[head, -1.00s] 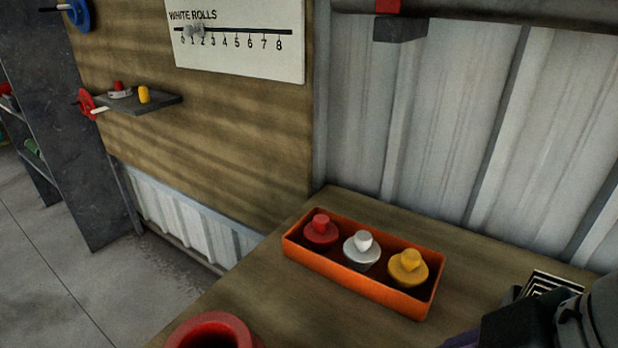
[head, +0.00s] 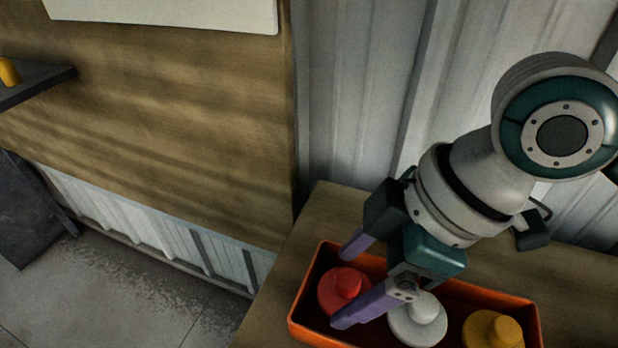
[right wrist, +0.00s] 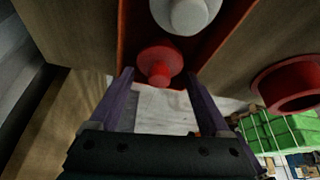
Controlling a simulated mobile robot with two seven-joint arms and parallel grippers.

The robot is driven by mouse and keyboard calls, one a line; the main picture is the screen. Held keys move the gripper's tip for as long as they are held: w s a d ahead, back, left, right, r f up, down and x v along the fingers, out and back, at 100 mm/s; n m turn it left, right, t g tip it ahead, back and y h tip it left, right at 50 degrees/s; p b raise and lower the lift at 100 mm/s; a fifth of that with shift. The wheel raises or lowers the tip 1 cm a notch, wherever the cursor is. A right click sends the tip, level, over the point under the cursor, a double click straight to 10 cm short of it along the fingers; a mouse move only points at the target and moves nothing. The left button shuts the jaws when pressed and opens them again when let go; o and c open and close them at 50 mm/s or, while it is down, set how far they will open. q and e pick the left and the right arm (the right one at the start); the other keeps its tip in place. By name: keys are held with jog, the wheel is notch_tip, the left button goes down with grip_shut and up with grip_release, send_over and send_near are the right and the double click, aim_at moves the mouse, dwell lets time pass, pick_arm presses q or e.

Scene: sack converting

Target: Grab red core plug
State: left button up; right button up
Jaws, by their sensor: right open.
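The red core plug (head: 344,289) sits at the left end of the orange tray (head: 303,309), with its knob upward. My right gripper (head: 343,284) is open in the head view, with its purple fingers on either side of the red plug. In the right wrist view the red plug (right wrist: 159,64) lies just beyond and between the open fingertips (right wrist: 160,78). I cannot tell whether the fingers touch it. My left gripper is not in view.
A white plug (head: 418,320) and a yellow plug (head: 492,331) sit in the same tray, to the right. A red ring-shaped roll (right wrist: 290,85) stands beside the tray in the wrist view. A corrugated wall (head: 357,90) rises behind the table.

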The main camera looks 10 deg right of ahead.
aim_at(334, 289)
jog(key=x, duration=0.4)
jog(key=shift+a+f+b, duration=0.1)
jog(key=shift+b, duration=0.3)
jog(key=shift+w, duration=0.1)
jog(key=c, duration=1)
jog(key=shift+o, duration=0.2)
